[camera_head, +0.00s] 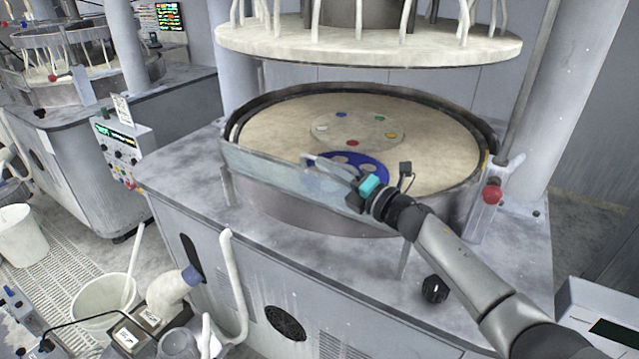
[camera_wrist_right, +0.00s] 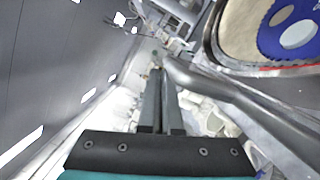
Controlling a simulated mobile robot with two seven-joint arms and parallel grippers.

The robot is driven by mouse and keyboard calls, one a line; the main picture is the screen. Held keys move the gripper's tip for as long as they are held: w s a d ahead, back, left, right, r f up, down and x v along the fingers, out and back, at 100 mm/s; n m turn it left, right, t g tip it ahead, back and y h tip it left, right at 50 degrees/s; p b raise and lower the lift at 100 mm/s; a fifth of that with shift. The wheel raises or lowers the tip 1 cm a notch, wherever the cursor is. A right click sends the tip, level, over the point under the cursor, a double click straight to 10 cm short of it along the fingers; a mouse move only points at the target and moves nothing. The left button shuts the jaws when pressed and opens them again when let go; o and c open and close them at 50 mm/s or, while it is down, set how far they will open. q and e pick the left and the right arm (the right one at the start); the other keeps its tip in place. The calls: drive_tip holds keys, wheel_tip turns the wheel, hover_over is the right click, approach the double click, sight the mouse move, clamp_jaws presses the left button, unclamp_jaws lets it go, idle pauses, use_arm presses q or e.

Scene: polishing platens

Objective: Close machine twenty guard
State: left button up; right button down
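The guard (camera_head: 265,170) of the machine in front of me is a clear curved panel along the near side of the round polishing platen (camera_head: 270,130). A pale bar-like handle (camera_head: 325,165) shows at the guard's upper edge. My right gripper (camera_head: 350,178) reaches in from the lower right, close to the guard and handle. In the right wrist view its two fingers (camera_wrist_right: 160,95) lie nearly together. A grey curved bar (camera_wrist_right: 235,100) runs beside them; I cannot tell if it touches them. My left gripper is not in view.
A raised upper plate (camera_head: 370,45) hangs above the platen. A blue carrier (camera_head: 370,165) and a pale disc (camera_head: 350,129) lie on it. A red knob (camera_head: 491,193) stands at the right. Buckets (camera_head: 105,292) and a second machine (camera_head: 75,150) are at the left.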

sight(335, 162)
drive_tip(key=shift+w+d+r+m, duration=0.2)
drive_tip(key=shift+w+d+m, duration=0.25)
drive_tip(key=shift+w, duration=0.15)
drive_tip(key=shift+w+d+r+m, duration=0.2)
drive_tip(key=shift+w+d+m, duration=0.2)
drive_tip(key=shift+w, duration=0.2)
drive_tip(key=shift+d+h, duration=0.1)
drive_tip(key=shift+h, duration=0.2)
